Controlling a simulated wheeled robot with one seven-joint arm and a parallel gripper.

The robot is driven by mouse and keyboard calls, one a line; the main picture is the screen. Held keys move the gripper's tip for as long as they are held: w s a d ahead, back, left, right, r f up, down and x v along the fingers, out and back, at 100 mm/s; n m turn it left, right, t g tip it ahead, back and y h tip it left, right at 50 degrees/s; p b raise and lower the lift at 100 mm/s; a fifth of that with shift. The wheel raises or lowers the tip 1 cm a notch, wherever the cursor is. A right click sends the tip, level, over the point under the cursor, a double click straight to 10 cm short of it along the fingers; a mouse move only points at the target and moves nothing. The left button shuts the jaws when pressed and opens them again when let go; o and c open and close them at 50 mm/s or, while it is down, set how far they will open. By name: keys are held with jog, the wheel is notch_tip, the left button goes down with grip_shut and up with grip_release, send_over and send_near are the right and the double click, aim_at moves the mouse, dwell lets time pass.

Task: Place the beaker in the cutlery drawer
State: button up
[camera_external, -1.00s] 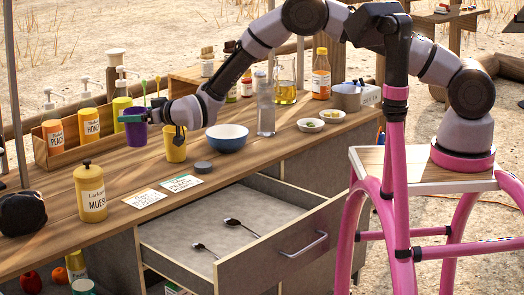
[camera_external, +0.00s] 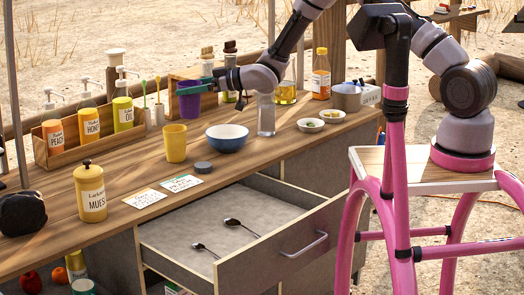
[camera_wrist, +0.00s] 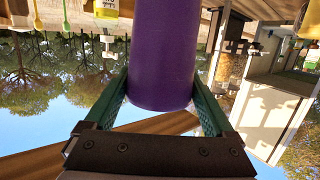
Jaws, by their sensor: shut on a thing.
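The purple beaker (camera_external: 189,103) is held in the air above the back of the counter in the external view. My gripper (camera_external: 194,85) is shut on it, with green fingers around its sides. In the wrist view the beaker (camera_wrist: 162,60) fills the space between the two fingers of my gripper (camera_wrist: 160,100). The cutlery drawer (camera_external: 280,250) is pulled open at the front of the counter. Two dark spoons (camera_external: 240,227) lie on its pale floor, with free room around them. The beaker is up and behind the drawer.
A yellow cup (camera_external: 175,143), a blue bowl (camera_external: 228,138), a dark lid (camera_external: 203,167) and a tall glass (camera_external: 266,115) stand on the counter between beaker and drawer.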

jog(key=s+d+n+g+h, duration=0.1)
jog(key=s+d+n+g, duration=0.3)
jog(key=d, duration=0.6)
jog(key=s+d+n+g+h, duration=0.1)
jog(key=s+d+n+g, duration=0.4)
jog(key=d, duration=0.6)
jog(key=s+d+n+g, duration=0.1)
jog(key=s+d+g, duration=0.2)
jog(key=s+d, duration=0.5)
jog(key=shift+g+h, duration=0.3)
jog(key=shift+g, duration=0.1)
jog(key=f, duration=1)
jog(key=w+d+f, duration=0.1)
jog(key=f, duration=0.9)
jog(key=d+f, duration=0.1)
jog(key=f, duration=0.9)
jog(key=shift+w+d+f, duration=0.1)
jog(key=shift+w+d, duration=0.1)
jog(key=shift+w, duration=0.15)
jog(key=o, duration=1)
jog(key=shift+f, duration=0.1)
jog(key=shift+o, duration=0.2)
